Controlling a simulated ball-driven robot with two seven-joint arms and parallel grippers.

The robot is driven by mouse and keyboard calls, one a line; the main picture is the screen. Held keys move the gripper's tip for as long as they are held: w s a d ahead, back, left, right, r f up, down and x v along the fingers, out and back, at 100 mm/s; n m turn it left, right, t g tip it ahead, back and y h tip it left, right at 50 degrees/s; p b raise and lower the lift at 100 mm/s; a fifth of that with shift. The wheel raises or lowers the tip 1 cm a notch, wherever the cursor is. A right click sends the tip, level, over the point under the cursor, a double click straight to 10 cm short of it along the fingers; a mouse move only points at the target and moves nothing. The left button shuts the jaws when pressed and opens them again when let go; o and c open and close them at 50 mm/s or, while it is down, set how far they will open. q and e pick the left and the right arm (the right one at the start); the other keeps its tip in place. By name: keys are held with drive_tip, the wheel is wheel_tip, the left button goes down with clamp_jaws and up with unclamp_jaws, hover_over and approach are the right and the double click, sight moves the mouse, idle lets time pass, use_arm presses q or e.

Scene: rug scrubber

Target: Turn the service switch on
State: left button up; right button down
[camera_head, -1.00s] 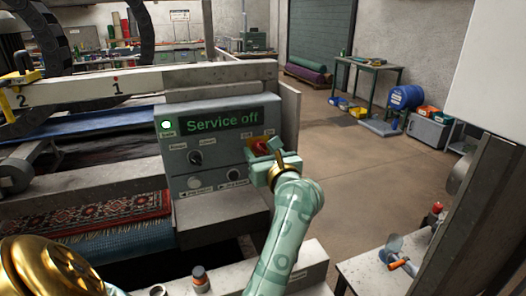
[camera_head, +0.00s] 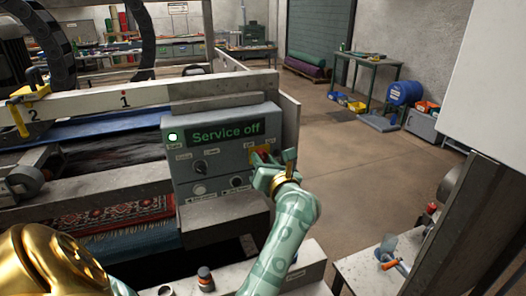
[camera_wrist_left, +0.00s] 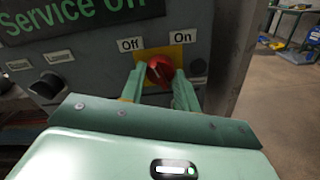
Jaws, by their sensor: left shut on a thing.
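The service switch is a red rotary knob (camera_wrist_left: 160,69) on a yellow plate, with "Off" at its upper left and "On" at its upper right in the left wrist view. In the head view the yellow plate (camera_head: 263,150) is at the right end of the grey control panel (camera_head: 215,160). My left gripper (camera_head: 272,160) is at the knob, and its fingers (camera_wrist_left: 160,85) are shut on the knob's sides. The knob's exact angle is hard to tell. The green display (camera_head: 226,133) reads "Service off". My right gripper is not in view.
The panel also has a lit green lamp (camera_head: 173,137), a black selector knob (camera_head: 200,167) and buttons below. A patterned rug (camera_head: 120,212) lies in the machine at left. A bench with an orange-handled tool (camera_head: 393,264) is at lower right. Open floor (camera_head: 350,170) lies right of the panel.

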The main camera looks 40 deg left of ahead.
use_arm(q)
drive_tip(key=m+p, duration=0.6)
drive_tip(key=p, duration=0.1)
drive_tip(key=m+p, duration=0.3)
drive_tip(key=p, duration=0.1)
drive_tip(key=shift+r, duration=0.25)
drive_tip(key=shift+s+f+m+p, duration=0.1)
drive_tip(key=shift+f+m+p, duration=0.05)
drive_tip(key=shift+m+p, duration=1.4)
drive_tip(key=o, duration=1)
drive_tip(key=shift+d+f, duration=0.1)
